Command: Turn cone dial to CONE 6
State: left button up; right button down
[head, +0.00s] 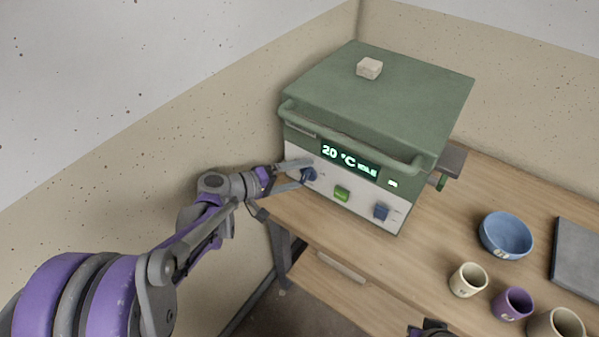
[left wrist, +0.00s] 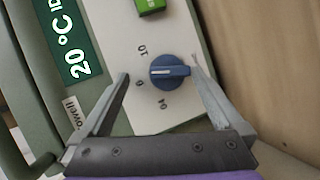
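The blue cone dial (head: 309,174) is on the left of the kiln's white front panel. In the left wrist view the dial (left wrist: 171,72) carries a white line, and the marks 10, 6 and 04 show around it. The line lies roughly level, with its left end between 10 and 6. My left gripper (head: 297,173) is open, with one finger on each side of the dial; in the left wrist view its fingers (left wrist: 160,66) show a gap at the left finger. Part of my right gripper (head: 430,328) shows at the bottom edge; its fingers cannot be made out.
The green kiln (head: 385,90) has a front handle bar, a display (head: 349,159) reading 20 °C, a green button (head: 342,194) and another blue knob (head: 381,212). A blue bowl (head: 506,236) and several cups stand on the wooden table at right. A wall is close at left.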

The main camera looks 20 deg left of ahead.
pick_arm(q)
jog(key=r+t, duration=0.1)
jog(key=r, duration=0.1)
jog(key=r+n+t+h, duration=0.1)
jog(key=r, duration=0.2)
jog(key=r+n, duration=0.1)
jog(key=r, duration=0.2)
jog(key=shift+w+a+t+h, duration=0.1)
jog(key=shift+w+t+h, duration=0.25)
jog(key=shift+t+h, duration=0.05)
jog(key=shift+s+r, duration=0.25)
jog(key=shift+s, duration=0.25)
jog(key=shift+s+d, duration=0.15)
jog(key=shift+d, duration=0.2)
jog(key=shift+f, duration=0.15)
jog(key=s+a+f+m+g+y, duration=0.1)
jog(key=s+a+f+m+y, duration=0.3)
jog(key=s+a+f+m, duration=0.25)
jog(key=w+d+f+m+b, duration=0.2)
jog(key=w+d+f, duration=0.1)
jog(key=w+d, duration=0.3)
jog(key=shift+w+d, duration=0.25)
jog(key=shift+w, duration=0.5)
pick_arm(e)
jog(key=shift+s+f, duration=0.5)
jog(key=shift+f, duration=0.3)
